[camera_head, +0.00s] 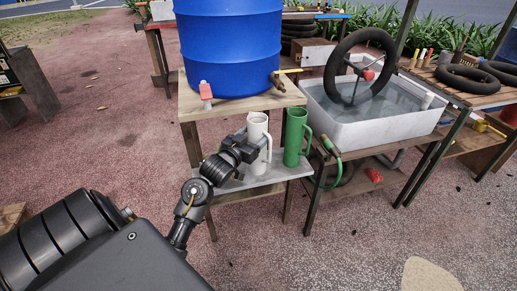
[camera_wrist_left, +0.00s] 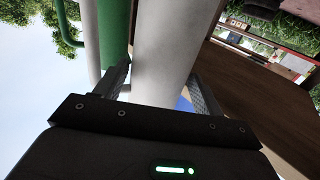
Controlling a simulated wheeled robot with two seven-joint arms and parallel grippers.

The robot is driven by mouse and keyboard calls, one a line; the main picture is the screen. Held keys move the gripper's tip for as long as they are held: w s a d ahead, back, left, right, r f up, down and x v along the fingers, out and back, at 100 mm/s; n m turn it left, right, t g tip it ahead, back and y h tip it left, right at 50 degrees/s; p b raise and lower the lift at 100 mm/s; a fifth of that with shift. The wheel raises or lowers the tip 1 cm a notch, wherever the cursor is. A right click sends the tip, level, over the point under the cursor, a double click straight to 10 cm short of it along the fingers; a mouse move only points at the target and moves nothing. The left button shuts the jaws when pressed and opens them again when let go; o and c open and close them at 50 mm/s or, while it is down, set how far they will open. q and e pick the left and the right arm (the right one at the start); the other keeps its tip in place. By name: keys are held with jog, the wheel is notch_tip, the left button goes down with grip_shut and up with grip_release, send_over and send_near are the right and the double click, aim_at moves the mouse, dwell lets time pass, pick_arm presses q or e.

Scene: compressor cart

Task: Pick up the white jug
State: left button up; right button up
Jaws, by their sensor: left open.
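The white jug (camera_head: 257,126) stands upright on the grey lower shelf in the head view, with its handle on the right. My left gripper (camera_head: 251,147) is at the jug's body, reaching in from the left. In the left wrist view the white jug (camera_wrist_left: 172,45) fills the space between the two fingers of my left gripper (camera_wrist_left: 160,85), one finger on each side. The jaws are open around the body; finger contact is unclear. My right gripper is not in view.
A green jug (camera_head: 294,138) stands close to the right of the white one. The wooden shelf above holds a blue barrel (camera_head: 230,45) and a red-capped bottle (camera_head: 206,92). A water tub (camera_head: 375,135) with a wheel (camera_head: 341,57) stands at right.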

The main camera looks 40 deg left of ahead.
pick_arm(q)
jog(key=w, duration=0.4)
jog(key=shift+a, duration=0.25)
jog(key=c, duration=1)
jog(key=shift+c, duration=0.2)
